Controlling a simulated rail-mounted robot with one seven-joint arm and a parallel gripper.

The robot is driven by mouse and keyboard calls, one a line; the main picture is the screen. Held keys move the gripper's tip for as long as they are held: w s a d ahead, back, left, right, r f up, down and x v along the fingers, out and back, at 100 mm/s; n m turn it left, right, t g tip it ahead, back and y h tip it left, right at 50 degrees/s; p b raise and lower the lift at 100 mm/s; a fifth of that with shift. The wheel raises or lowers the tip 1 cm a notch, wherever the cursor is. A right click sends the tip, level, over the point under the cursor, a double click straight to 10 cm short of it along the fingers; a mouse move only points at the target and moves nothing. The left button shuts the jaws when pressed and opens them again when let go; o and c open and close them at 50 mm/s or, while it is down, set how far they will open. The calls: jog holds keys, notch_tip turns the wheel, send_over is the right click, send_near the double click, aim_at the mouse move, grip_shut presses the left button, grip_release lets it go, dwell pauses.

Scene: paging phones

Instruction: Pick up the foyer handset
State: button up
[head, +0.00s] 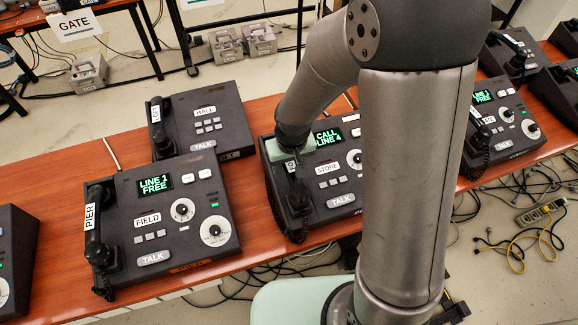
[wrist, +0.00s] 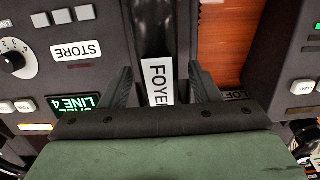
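The foyer handset (wrist: 154,40) is black with a white label reading "FOYE", the rest hidden. It rests along the left side of the phone labelled STORE (head: 328,169), whose screen reads "CALL LINE 4". In the head view the handset (head: 298,196) shows below my gripper, its upper end mostly covered. My gripper (wrist: 160,72) is over the handset, with one finger on each side and a visible gap between each finger and the handset. The fingers are open. In the head view my arm hides the right part of the STORE phone.
The FIELD phone (head: 149,219) with the PIER handset (head: 95,230) stands at left. The HALL phone (head: 205,113) with the LOFT handset (head: 157,126) stands behind it. More phones stand at right. Bare wooden table (head: 247,200) lies between the FIELD and STORE phones.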

jog(key=c, duration=1)
jog(key=shift+c, duration=0.2)
jog(key=shift+r, duration=0.1)
